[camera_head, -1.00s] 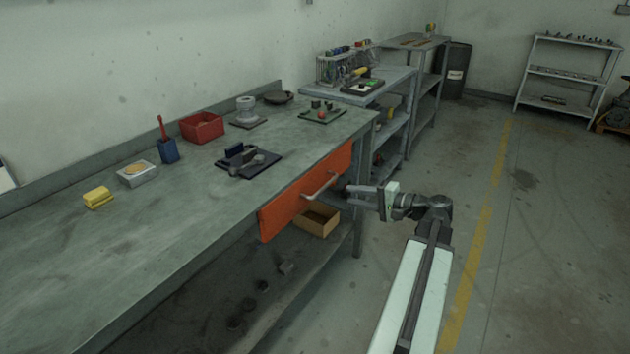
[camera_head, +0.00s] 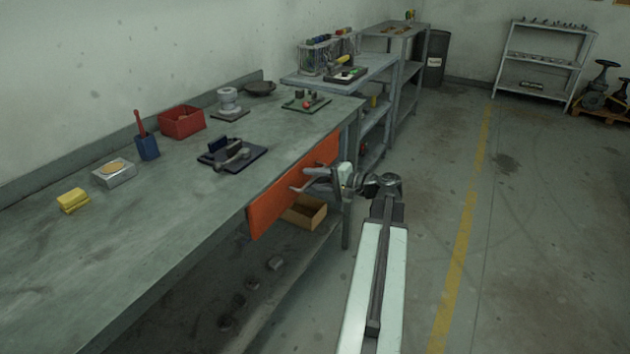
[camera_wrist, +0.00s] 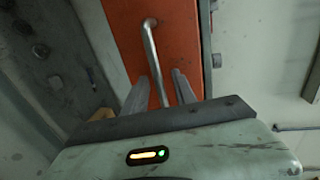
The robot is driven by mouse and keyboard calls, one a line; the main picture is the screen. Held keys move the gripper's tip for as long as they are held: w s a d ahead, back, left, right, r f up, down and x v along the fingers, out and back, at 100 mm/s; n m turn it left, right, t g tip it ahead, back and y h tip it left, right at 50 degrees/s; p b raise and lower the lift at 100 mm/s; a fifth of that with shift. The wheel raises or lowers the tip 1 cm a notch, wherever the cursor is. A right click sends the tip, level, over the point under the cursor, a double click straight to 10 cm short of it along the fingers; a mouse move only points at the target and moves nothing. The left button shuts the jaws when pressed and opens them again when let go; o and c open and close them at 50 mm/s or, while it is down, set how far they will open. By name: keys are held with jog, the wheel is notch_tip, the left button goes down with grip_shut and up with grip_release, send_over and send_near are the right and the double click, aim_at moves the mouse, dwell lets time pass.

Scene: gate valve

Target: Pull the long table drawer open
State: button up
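The long table drawer has an orange front (camera_head: 272,205) under the front edge of the workbench and looks closed. Its grey bar handle (camera_head: 298,188) stands out from the front. My gripper (camera_head: 313,178) is at the handle, its fingers overlapping the far part of it. In the wrist view the handle (camera_wrist: 154,60) runs between the two spread fingers of my gripper (camera_wrist: 160,88), with the orange front (camera_wrist: 185,35) beyond. A gap shows between the handle and each finger. The handle's near end is hidden behind the gripper body.
The workbench (camera_head: 150,225) carries a vise-like tool (camera_head: 232,155), a red bin (camera_head: 181,122) and other small items. An open cardboard box (camera_head: 305,211) sits on the lower shelf below the drawer. The floor (camera_head: 440,200) to the right is clear.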

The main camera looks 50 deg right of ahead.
grip_shut()
dwell(1.4)
